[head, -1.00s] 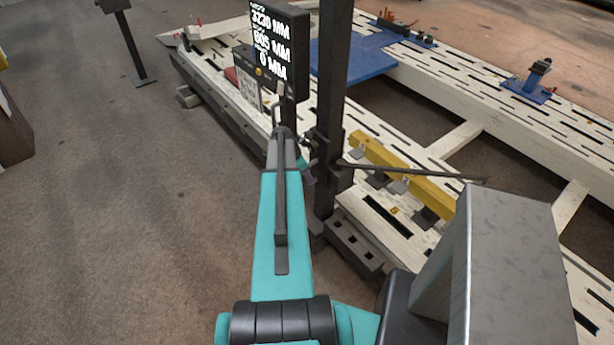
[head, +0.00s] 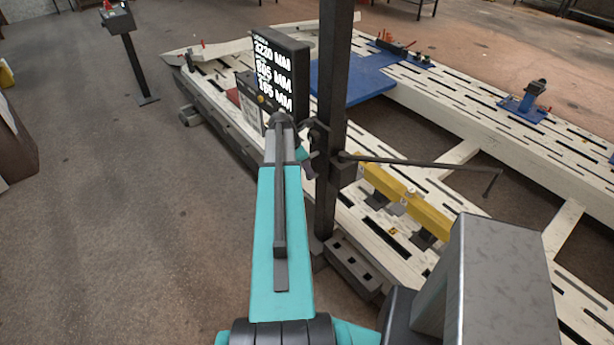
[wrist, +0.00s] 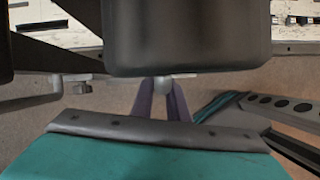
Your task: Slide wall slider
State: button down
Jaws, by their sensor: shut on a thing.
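The wall slider is a dark carriage (head: 343,171) on an upright dark post (head: 332,110). A thin dark rod (head: 425,165) reaches from it to the right over the bench and ends in a short downward tip. In the wrist view, the purple fingers of my gripper (wrist: 161,98) are shut on a pale round knob (wrist: 162,82) below a large dark block (wrist: 186,38). A display (head: 276,75) left of the post shows several millimetre readings.
The slotted cream bench (head: 470,95) lies behind and right of the post. A yellow beam (head: 420,205) lies under the rod. A blue plate (head: 345,82) and clamps are farther back. The floor at left is clear up to a dark stand (head: 135,60).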

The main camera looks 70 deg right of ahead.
jog(key=shift+w+d+r, duration=0.1)
jog(key=shift+d+r, duration=0.05)
jog(key=shift+r, duration=0.1)
jog(key=c, duration=1.7)
grip_release()
jog(key=shift+b+v, duration=2.2)
jog(key=shift+v, duration=4.65)
jog(key=shift+w, duration=0.1)
jog(key=shift+w, duration=0.1)
